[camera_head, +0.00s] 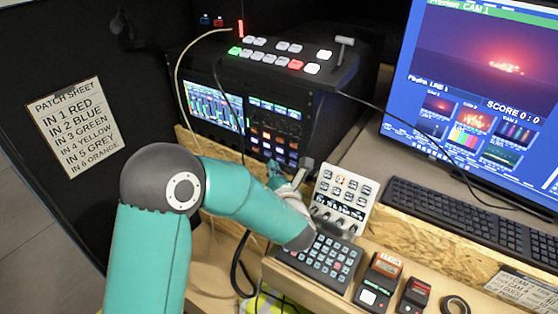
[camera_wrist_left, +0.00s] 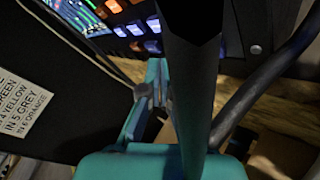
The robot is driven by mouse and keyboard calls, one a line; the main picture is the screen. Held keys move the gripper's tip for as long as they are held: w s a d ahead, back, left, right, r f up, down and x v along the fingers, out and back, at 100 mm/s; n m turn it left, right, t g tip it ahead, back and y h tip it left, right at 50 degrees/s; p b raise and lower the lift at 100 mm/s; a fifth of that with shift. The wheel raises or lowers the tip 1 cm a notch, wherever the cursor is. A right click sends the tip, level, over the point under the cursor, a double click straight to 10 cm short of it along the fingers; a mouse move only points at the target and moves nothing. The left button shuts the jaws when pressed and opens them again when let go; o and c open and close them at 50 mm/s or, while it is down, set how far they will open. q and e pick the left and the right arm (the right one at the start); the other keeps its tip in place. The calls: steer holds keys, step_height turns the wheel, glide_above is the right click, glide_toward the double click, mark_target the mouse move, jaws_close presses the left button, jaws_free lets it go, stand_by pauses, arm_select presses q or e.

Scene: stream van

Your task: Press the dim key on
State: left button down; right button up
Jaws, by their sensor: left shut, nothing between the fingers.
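My left arm reaches in from the lower left of the head view. Its gripper (camera_head: 275,170) is partly hidden by the arm, between the rack panel and a white key panel. In the left wrist view the teal fingers (camera_wrist_left: 155,72) are together with nothing held, below a row of lit buttons (camera_wrist_left: 140,30). The white key panel (camera_head: 344,192) has several keys and knobs and stands just right of the gripper. A dark keypad (camera_head: 322,262) lies below it. I cannot read which key is the dim key, and no contact between fingertips and a key is visible.
A switcher (camera_head: 280,52) sits atop the rack with its lit screens (camera_head: 213,105). A monitor (camera_head: 480,80) and black keyboard (camera_head: 470,215) are at the right. Small devices (camera_head: 378,282) line the front shelf. A dark cable (camera_wrist_left: 245,105) runs close beside the fingers.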

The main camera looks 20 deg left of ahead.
stand_by(0.7)
arm_select(q)
steer(key=shift+w, duration=0.4)
steer(key=shift+w+d, duration=0.1)
steer(key=shift+w, duration=0.15)
stand_by(0.4)
steer(key=shift+s, duration=0.1)
steer(key=shift+s+b, duration=0.4)
steer(key=shift+s, duration=0.2)
steer(key=shift+s, duration=0.1)
steer(key=s, duration=0.3)
steer(key=s+a+b, duration=0.1)
steer(key=s, duration=0.1)
steer(key=shift+s+b, duration=0.3)
steer(key=shift+s, duration=0.1)
